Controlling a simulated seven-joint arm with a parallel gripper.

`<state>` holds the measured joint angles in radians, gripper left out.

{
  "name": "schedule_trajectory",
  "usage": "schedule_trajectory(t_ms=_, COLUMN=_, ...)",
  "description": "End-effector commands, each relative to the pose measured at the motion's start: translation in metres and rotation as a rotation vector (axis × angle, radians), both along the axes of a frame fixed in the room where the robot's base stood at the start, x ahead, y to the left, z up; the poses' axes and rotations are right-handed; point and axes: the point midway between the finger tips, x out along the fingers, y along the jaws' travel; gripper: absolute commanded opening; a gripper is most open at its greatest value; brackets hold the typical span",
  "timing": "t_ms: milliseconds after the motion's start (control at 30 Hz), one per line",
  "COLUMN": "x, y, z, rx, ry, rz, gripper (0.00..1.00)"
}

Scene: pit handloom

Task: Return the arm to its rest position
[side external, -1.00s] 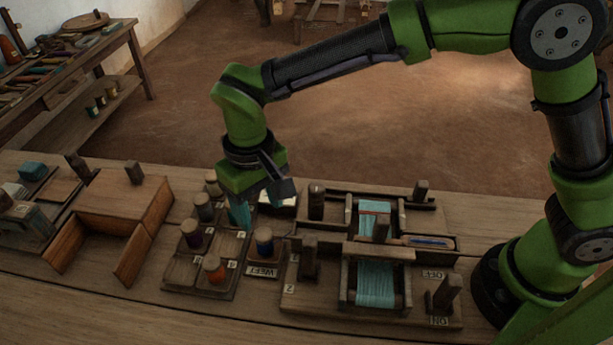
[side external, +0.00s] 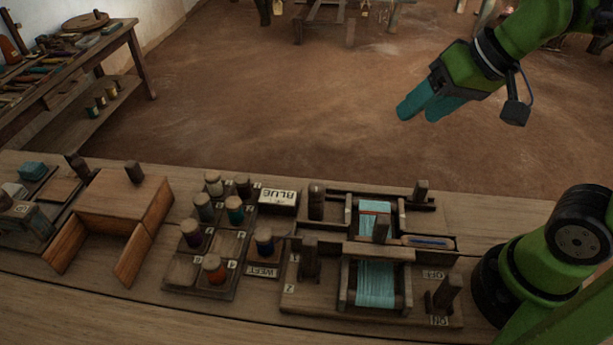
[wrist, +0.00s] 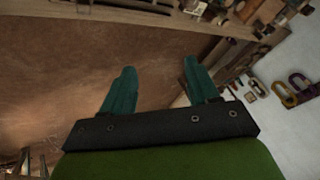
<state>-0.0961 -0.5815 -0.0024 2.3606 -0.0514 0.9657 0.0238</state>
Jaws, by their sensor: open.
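My gripper (side external: 428,108) is raised high above the floor at the upper right of the side external view, well clear of the workbench. Its two teal fingers point down and to the left. In the wrist view, my gripper (wrist: 158,85) has its fingers spread apart with nothing between them. The small handloom (side external: 375,250), with light blue threads, stands on the bench below. A spool rack (side external: 228,268) to its left holds several thread spools.
A wooden box with open flaps (side external: 128,205) and a block tray (side external: 35,185) stand at the bench's left. A white BLUE card (side external: 279,197) lies behind the spools. A side table (side external: 90,60) with tools is at the back left. The air above the floor is clear.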

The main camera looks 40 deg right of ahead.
Motion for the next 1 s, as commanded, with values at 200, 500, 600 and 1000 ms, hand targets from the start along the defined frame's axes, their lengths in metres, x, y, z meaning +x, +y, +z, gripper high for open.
schedule_trajectory(t_ms=200, x=-0.023, y=-0.021, z=-0.009, rx=0.008, ry=-0.086, rz=-0.073, gripper=0.59)
schedule_trajectory(t_ms=500, x=-0.025, y=-0.022, z=-0.01, rx=0.009, ry=-0.09, rz=-0.078, gripper=0.59)
schedule_trajectory(t_ms=600, x=-0.025, y=-0.022, z=-0.01, rx=0.008, ry=-0.09, rz=-0.077, gripper=0.59)
schedule_trajectory(t_ms=1000, x=-0.025, y=-0.022, z=-0.01, rx=0.008, ry=-0.089, rz=-0.076, gripper=0.59)
